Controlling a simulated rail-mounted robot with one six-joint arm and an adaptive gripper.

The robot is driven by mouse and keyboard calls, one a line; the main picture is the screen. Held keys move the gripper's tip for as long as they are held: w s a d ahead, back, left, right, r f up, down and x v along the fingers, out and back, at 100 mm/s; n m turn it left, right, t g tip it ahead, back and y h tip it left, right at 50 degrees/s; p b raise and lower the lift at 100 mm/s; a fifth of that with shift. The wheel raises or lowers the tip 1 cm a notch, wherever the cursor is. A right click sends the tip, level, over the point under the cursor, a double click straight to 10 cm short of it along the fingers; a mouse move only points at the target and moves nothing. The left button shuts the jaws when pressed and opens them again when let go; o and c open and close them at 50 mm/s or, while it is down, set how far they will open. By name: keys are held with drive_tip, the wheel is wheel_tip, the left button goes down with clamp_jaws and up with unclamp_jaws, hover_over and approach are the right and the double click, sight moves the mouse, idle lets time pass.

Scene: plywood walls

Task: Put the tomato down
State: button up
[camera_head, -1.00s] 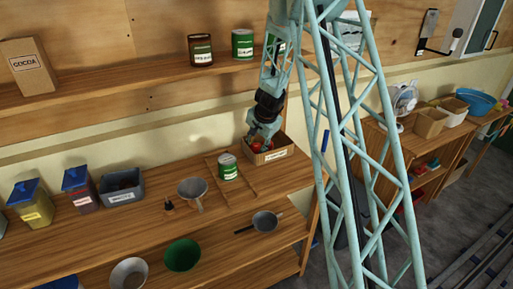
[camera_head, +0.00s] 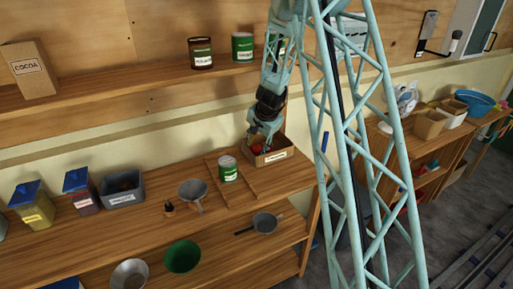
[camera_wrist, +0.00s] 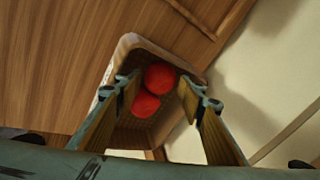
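Two red tomatoes lie together in a small open box (camera_wrist: 128,52). The upper tomato (camera_wrist: 160,77) touches or overlaps the lower tomato (camera_wrist: 146,103) in the wrist view. My gripper (camera_wrist: 158,88) reaches into the box from above, its two fingers spread on either side of the tomatoes. I see a gap between the fingers and the upper tomato. In the head view my gripper (camera_head: 263,138) is over the labelled box (camera_head: 272,157), and only a bit of red (camera_head: 257,149) shows beneath it.
A green-and-white can (camera_head: 228,169) stands left of the box on the bench. A grey funnel (camera_head: 193,190), a grey bin (camera_head: 122,189) and blue-lidded containers (camera_head: 31,205) stand further left. A shelf (camera_head: 130,82) with cans runs along the wall above.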

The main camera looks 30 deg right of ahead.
drive_tip(key=p+v, duration=0.2)
drive_tip(key=v, duration=0.7)
drive_tip(key=shift+r, duration=0.25)
drive_tip(key=shift+s, duration=0.1)
drive_tip(key=shift+r, duration=0.1)
idle(0.3)
drive_tip(key=s+a+r+n+y, duration=0.1)
drive_tip(key=s+a+r+n, duration=0.3)
drive_tip(key=s+a+r, duration=0.7)
drive_tip(key=s+a+r+n+y, duration=0.1)
drive_tip(key=s+a+r+n, duration=0.2)
drive_tip(key=s+a+r, duration=0.8)
drive_tip(key=s+a+r+n, duration=0.1)
drive_tip(key=s+r+n, duration=0.2)
drive_tip(key=s, duration=1.3)
drive_tip(key=s+a+r+n+h, duration=0.1)
drive_tip(key=s+r+n, duration=0.2)
drive_tip(key=s, duration=1.3)
drive_tip(key=shift+r+n+g, duration=0.3)
drive_tip(key=shift+r+g, duration=0.1)
drive_tip(key=shift+r, duration=0.4)
